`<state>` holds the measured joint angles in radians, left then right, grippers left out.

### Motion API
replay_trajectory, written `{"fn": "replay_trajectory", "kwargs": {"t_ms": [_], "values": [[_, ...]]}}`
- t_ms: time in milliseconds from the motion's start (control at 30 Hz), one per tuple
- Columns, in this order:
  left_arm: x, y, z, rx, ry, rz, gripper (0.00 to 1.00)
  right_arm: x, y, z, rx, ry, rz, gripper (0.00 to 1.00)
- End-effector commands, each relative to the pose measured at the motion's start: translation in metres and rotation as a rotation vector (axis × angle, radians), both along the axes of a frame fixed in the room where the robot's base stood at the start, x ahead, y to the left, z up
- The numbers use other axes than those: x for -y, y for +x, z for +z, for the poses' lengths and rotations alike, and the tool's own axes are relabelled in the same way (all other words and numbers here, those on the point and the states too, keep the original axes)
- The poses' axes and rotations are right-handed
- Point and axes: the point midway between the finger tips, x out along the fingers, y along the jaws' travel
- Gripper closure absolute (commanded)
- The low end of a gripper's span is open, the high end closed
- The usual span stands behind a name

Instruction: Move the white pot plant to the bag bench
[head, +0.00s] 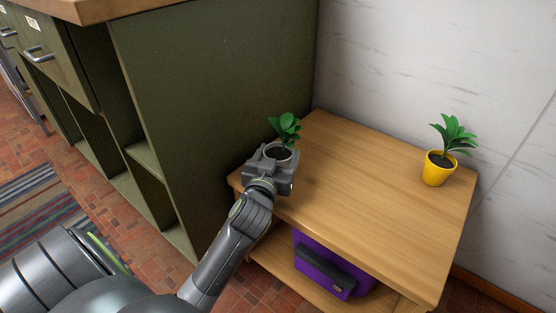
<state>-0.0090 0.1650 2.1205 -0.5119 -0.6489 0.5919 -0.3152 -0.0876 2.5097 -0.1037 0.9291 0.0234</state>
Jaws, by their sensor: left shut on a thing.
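The white pot plant (284,138) has green leaves and a pale pot, partly hidden by my gripper. It is upright at the left end of the wooden bench (365,190), beside the green cabinet. My left gripper (275,158) is shut on the pot. I cannot tell whether the pot touches the bench top. A purple bag (318,266) with a dark front lies on the bench's lower shelf. My right gripper is not in view.
A yellow pot plant (438,168) stands at the right end of the bench. The bench top between the plants is clear. The green cabinet (215,100) with open shelves rises on the left, and a white wall (440,60) is behind. A striped rug (40,210) lies on the brick floor.

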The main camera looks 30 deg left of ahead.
Motion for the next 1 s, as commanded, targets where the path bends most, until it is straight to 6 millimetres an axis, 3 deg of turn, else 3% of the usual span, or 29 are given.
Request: {"fn": "replay_trajectory", "kwargs": {"t_ms": [300, 333, 467, 833, 1000], "values": [[0.0, 0.0, -0.002, 0.002, 0.0, -0.001, 0.63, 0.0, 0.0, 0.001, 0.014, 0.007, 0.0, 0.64], [0.0, 0.0, -0.001, 0.0, -0.001, 0.0, 0.29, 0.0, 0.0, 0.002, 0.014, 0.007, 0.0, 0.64], [0.0, 0.0, -0.001, 0.0, -0.001, 0.0, 0.12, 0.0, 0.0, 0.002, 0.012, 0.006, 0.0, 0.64], [0.0, -0.001, 0.003, 0.0, -0.001, 0.0, 0.11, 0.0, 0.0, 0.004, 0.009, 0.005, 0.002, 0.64], [0.006, -0.02, 0.002, -0.002, -0.005, 0.001, 0.11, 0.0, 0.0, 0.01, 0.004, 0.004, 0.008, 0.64]]}}
